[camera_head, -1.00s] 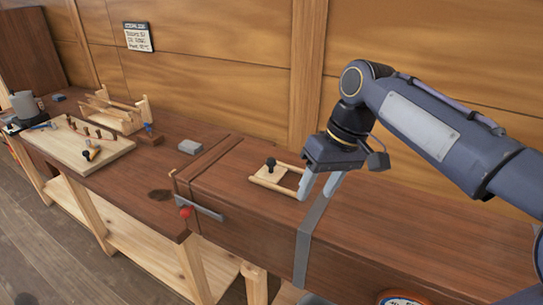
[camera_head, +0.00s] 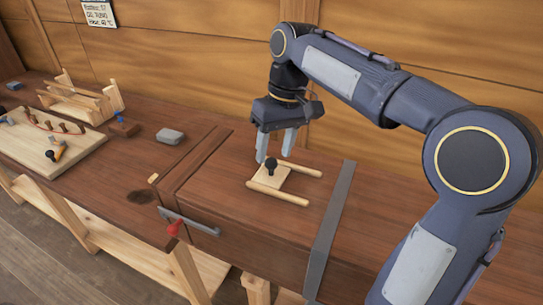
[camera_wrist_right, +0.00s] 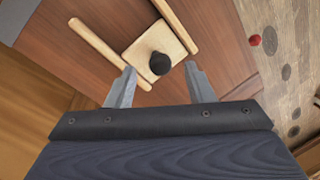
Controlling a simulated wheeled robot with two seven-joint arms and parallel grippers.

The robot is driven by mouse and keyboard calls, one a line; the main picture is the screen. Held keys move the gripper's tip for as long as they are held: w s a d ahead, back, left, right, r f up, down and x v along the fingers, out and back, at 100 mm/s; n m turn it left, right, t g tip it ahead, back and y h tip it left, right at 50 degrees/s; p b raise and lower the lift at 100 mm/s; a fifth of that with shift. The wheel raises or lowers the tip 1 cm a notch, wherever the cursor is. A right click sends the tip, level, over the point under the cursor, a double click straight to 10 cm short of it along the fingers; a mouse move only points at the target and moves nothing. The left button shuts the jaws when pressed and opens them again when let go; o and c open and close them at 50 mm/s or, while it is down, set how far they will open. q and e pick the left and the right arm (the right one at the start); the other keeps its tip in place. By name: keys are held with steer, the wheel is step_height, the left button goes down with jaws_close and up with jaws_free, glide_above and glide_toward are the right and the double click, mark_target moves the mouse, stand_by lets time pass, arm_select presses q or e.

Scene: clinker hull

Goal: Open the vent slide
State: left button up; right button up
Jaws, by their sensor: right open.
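The vent slide is a pale wooden plate (camera_head: 271,179) with a black knob (camera_head: 271,164), lying between two pale wooden rails (camera_head: 277,193) on the brown chest top. The plate sits at the left end of the rails. My right gripper (camera_head: 276,160) is open, pointing down at the knob. In the right wrist view, the knob (camera_wrist_right: 160,63) shows just beyond and between the two fingertips (camera_wrist_right: 160,72), and the plate (camera_wrist_right: 152,42) lies under it. I cannot tell whether the fingers touch the knob. My left gripper is not in view.
A grey metal strap (camera_head: 333,225) crosses the chest to the right of the rails. A grey block (camera_head: 170,136), a pegged board (camera_head: 45,140) and a wooden rack (camera_head: 85,97) stand on the bench to the left. A red-knobbed lever (camera_head: 190,221) is on the front.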

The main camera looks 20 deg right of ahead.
mark_target(271, 169)
steer(key=shift+a+f, duration=0.15)
steer(key=shift+f, duration=0.6)
steer(key=shift+a+f, duration=0.15)
steer(key=shift+f, duration=0.55)
jaws_close()
